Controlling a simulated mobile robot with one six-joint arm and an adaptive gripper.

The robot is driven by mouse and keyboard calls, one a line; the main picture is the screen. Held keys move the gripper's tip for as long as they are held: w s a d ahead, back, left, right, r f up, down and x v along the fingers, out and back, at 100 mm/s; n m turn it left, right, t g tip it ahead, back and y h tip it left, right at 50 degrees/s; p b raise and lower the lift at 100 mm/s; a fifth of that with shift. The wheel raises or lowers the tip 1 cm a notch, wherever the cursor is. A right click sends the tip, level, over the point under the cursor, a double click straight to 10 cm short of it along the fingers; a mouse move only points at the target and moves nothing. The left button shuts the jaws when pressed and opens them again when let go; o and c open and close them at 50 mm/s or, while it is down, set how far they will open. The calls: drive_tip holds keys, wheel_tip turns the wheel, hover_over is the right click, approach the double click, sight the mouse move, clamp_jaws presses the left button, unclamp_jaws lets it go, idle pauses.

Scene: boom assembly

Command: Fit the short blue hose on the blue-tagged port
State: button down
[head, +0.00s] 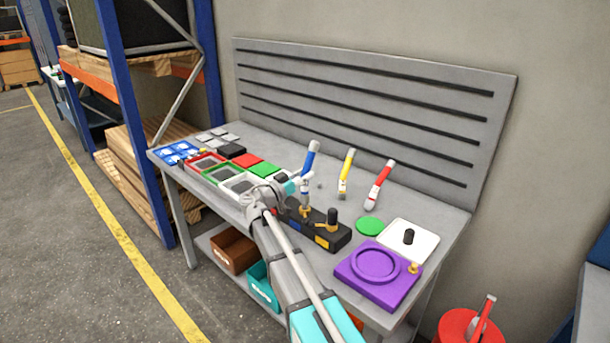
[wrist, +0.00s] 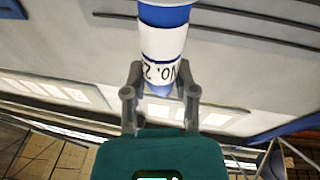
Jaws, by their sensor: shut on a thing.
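The short blue hose (head: 310,158) stands nearly upright, tilted slightly, with a white lower section. My gripper (head: 301,184) is shut on it above the black port block (head: 337,236). In the wrist view the blue hose (wrist: 163,17) carries a white band lettered "NO. 2" and sits between the fingers of my gripper (wrist: 160,85). The block has a blue tag (head: 293,224) near its left part and a yellow tag (head: 321,241) at its right. A brass fitting shows directly below the hose; I cannot tell whether the hose touches it. My arm partly hides the block's left end.
A yellow hose (head: 346,172) and a red hose (head: 379,184) stand behind the block. A purple fixture (head: 350,283) and white plate (head: 425,241) lie right. Coloured trays (head: 204,161) fill the left. A slotted back panel (head: 370,110) rises behind the bench.

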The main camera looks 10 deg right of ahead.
drive_tip(key=shift+f+b, duration=1.1)
drive_tip(key=shift+f, duration=0.05)
idle(1.2)
drive_tip(key=shift+c, duration=1.6)
unclamp_jaws()
drive_tip(key=shift+r, duration=0.15)
